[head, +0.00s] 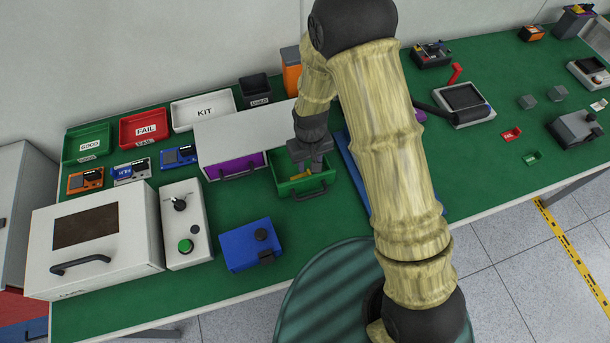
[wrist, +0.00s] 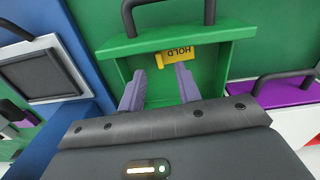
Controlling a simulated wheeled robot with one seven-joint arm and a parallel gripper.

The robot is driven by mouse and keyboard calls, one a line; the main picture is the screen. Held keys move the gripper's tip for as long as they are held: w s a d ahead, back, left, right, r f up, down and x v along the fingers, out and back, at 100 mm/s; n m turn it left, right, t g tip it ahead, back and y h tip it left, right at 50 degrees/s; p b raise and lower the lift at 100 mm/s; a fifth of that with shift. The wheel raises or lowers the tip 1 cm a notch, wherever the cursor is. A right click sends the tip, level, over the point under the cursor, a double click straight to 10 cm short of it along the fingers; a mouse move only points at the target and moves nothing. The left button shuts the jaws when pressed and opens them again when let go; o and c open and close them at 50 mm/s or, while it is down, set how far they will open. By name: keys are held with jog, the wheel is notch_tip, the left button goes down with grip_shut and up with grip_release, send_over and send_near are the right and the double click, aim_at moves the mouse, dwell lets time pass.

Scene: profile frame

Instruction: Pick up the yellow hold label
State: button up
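The yellow hold label (wrist: 188,55) lies in an open green drawer (wrist: 130,47), near the wall with the dark handle. Its HOLD text shows upside down in the wrist view. In the head view only a small bit of the label (head: 299,178) shows below my gripper (head: 309,168). My gripper points down over the drawer. In the wrist view its two grey-purple fingers (wrist: 160,78) stand apart with nothing between them. The label is just beyond the fingertips; I cannot tell whether they touch it.
The white drawer unit (head: 255,128) with a purple drawer (head: 235,166) stands left of the green drawer. A blue panel (head: 352,172) lies to its right. A blue box (head: 250,245) and a control box (head: 186,225) stand nearer the front. Bare green table (head: 320,215) lies in front of the drawer.

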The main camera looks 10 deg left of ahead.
aim_at(309, 172)
jog(key=shift+f+p, duration=0.6)
jog(key=shift+f, duration=1.65)
jog(key=shift+w, duration=0.1)
grip_shut()
